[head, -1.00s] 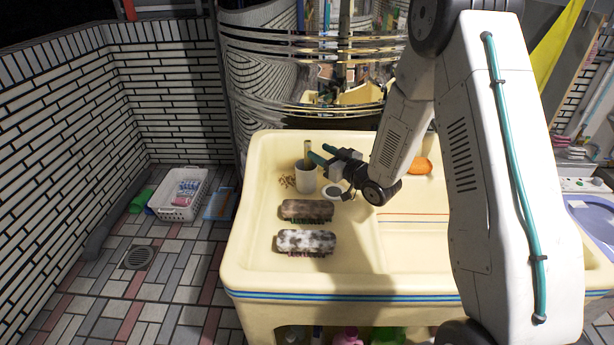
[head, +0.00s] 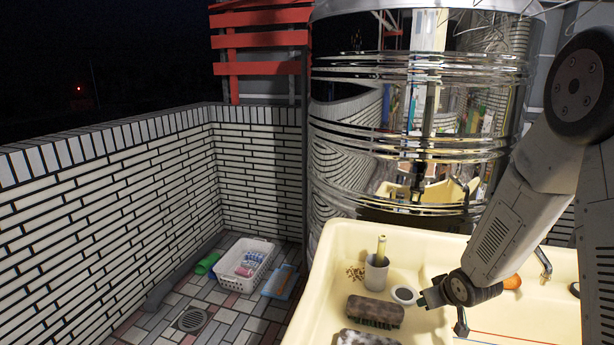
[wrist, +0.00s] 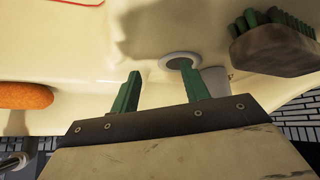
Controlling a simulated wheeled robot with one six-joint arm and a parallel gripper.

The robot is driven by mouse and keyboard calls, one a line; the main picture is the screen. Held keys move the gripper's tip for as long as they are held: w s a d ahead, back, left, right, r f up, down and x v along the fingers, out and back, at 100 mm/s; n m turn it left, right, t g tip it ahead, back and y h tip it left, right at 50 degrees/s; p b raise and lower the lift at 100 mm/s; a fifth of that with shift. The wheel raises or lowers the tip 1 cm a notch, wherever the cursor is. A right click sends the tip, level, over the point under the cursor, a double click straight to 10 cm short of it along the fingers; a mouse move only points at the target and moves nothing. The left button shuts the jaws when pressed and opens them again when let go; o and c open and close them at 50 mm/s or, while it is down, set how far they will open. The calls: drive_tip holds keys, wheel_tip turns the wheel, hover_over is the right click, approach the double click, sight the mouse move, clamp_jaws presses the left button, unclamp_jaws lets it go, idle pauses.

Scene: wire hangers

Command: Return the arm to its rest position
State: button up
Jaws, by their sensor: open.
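My gripper (head: 422,298) hangs over the cream sink in the head view, to the right of the white cup. Its fingers barely show there. In the wrist view my gripper (wrist: 160,72) has its two green fingers wide apart, with nothing between them. My arm comes down from the right edge of the head view, bent at the elbow. A white cup (head: 376,276) holding a yellowish upright item stands in the sink. A round white ring with a grey centre (head: 404,295) lies between the cup and my gripper.
The cream sink (head: 325,270) holds brushes (head: 375,311) and an orange object (head: 512,282). A shiny metal cylinder (head: 420,120) stands behind it. A white basket (head: 246,264) sits on the tiled floor at left. The wrist view shows a brush (wrist: 272,48) close at right.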

drive_tip(key=s+a+r+m+g, duration=0.1)
drive_tip(key=s+a+r+g, duration=0.2)
drive_tip(key=s+r, duration=1)
drive_tip(key=s+a+r+m+g, duration=0.1)
drive_tip(key=s+a+r+g, duration=0.2)
drive_tip(key=s+r, duration=1.1)
drive_tip(key=s+a, duration=0.1)
drive_tip(key=s, duration=0.6)
drive_tip(key=shift+s+a+m, duration=0.2)
drive_tip(key=shift+s+m, duration=0.1)
drive_tip(key=shift+s, duration=0.05)
